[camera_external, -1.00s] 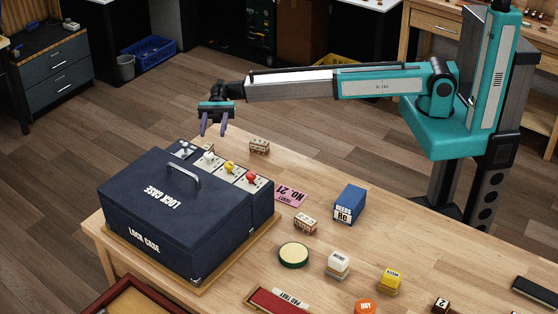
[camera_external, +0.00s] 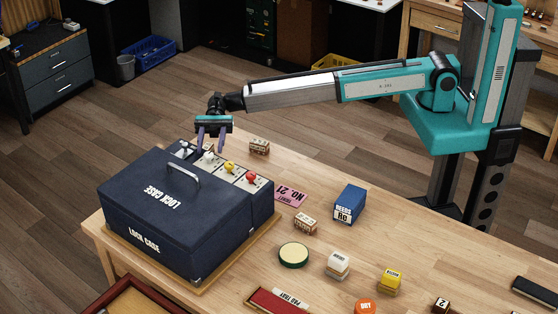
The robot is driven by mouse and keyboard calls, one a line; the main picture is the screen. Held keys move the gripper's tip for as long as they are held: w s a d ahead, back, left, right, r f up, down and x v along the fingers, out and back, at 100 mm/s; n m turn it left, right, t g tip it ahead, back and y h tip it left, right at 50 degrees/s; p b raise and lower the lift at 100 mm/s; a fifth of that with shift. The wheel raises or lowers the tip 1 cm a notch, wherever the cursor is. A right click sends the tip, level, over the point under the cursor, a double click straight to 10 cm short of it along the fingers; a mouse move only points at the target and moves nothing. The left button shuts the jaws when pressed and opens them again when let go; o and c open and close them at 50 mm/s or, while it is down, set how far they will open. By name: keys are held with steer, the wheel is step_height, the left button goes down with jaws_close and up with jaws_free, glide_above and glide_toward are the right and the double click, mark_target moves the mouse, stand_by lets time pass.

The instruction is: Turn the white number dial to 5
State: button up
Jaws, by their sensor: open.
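The dark blue lock case (camera_external: 130,218) stands on the workbench at the left. Along its back right edge is a row of dials on pale plates. The white number dial (camera_external: 208,158) sits between a grey dial (camera_external: 184,148) and the yellow dial (camera_external: 229,167); the red dial (camera_external: 251,177) is at the right end. The number on the white dial is too small to read. My gripper (camera_external: 210,150) points down with its two purple fingers apart, just above or around the white dial. I cannot tell whether the fingers touch it.
The case's grey handle (camera_external: 184,177) arches up in front of the dials. A small lettered block (camera_external: 260,146) stands right of my gripper. A pink ticket (camera_external: 290,194), a blue reeds box (camera_external: 348,204) and several small containers lie further right on the bench.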

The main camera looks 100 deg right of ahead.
mark_target(208, 154)
steer(key=shift+w+a+p, duration=0.25)
steer(key=shift+a+p, duration=0.05)
steer(key=shift+a, duration=0.95)
steer(key=shift+w+a+p, duration=0.2)
steer(key=shift+a+p, duration=0.1)
steer(key=shift+a, duration=0.9)
steer(key=c, duration=1)
steer(key=shift+w+n+g, duration=0.15)
steer(key=shift+n+g, duration=0.25)
steer(key=shift+g, duration=0.3)
steer(key=shift+n+g, duration=0.4)
steer(key=shift+g, duration=0.2)
steer(key=o, duration=1)
